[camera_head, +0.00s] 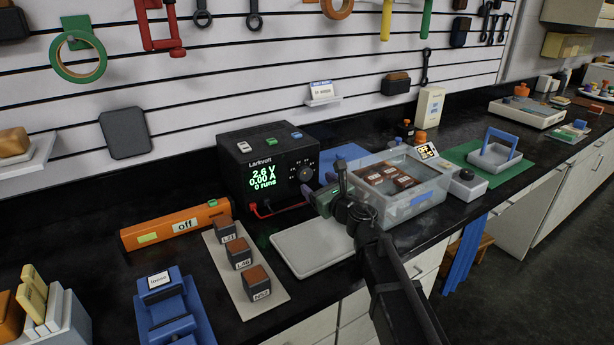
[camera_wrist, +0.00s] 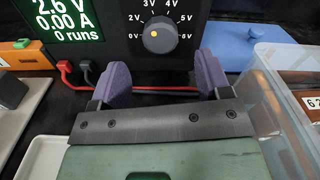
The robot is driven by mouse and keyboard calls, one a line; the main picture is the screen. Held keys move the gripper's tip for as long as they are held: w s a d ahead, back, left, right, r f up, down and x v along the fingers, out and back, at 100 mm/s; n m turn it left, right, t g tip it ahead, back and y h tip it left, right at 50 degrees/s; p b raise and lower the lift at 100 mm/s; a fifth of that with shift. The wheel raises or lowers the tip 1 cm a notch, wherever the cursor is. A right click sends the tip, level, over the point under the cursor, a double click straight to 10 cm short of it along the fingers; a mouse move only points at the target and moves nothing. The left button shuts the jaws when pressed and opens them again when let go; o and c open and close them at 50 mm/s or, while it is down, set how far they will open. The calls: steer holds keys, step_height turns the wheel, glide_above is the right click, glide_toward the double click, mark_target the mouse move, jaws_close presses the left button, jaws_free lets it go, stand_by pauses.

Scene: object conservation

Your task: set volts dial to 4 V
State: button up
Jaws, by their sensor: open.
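The black power supply (camera_head: 240,170) stands against the back wall; its green display (camera_wrist: 62,18) reads 2.6 V, 0.00 A, 0 runs. The grey round volts dial (camera_wrist: 160,38) sits on its front face, with a yellow dot left of its centre. Volt marks ring the dial; 4V is at its upper right. In the head view the dial (camera_head: 305,174) is small, just beyond my gripper (camera_head: 328,198). In the wrist view my gripper (camera_wrist: 163,75) is open and empty, its two purple fingers spread apart below the dial, left and right of it, not touching it.
A clear bin (camera_head: 425,195) with dark red blocks stands close on the right. Red and black leads (camera_head: 265,210) run from the supply's lower front. A pale tray (camera_head: 305,252) lies below.

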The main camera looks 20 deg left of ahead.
mark_target(307, 175)
steer(key=x, duration=0.6)
steer(key=shift+w, duration=0.1)
steer(key=c, duration=0.9)
steer(key=shift+c, duration=0.2)
steer(key=shift+m, duration=0.4)
steer(key=m, duration=1)
steer(key=o, duration=0.9)
